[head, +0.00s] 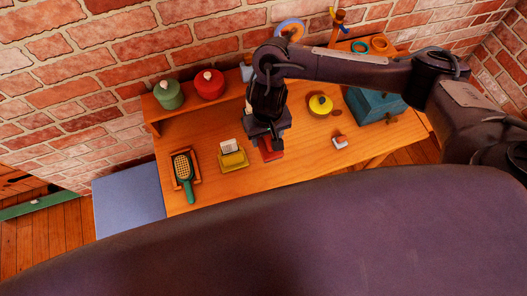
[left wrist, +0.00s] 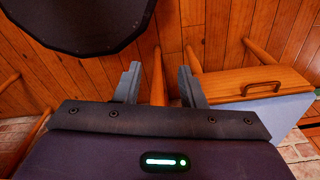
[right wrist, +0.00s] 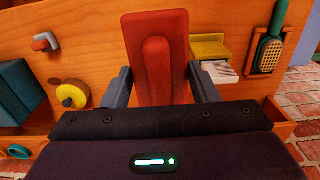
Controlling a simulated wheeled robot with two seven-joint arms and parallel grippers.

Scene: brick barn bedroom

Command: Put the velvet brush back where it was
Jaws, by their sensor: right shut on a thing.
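The velvet brush appears to be the red, flat-bodied piece with a rounded raised ridge (right wrist: 155,25) in the right wrist view. My right gripper (right wrist: 159,80) is shut on it, with a finger on each side. In the head view the red piece (head: 271,153) shows below my right gripper (head: 265,132), over the middle of the wooden table (head: 300,168). I cannot tell if it touches the tabletop. My left gripper (left wrist: 160,82) is open and empty, away from the table's objects, above the floor.
A green hairbrush (head: 187,187) lies in a wooden tray at left, next to a yellow card holder (head: 234,161). A yellow round item (head: 320,104), a small red-and-white piece (head: 340,142) and a blue box (head: 372,106) are at right. Green (head: 168,95) and red (head: 209,85) pots stand on the back shelf.

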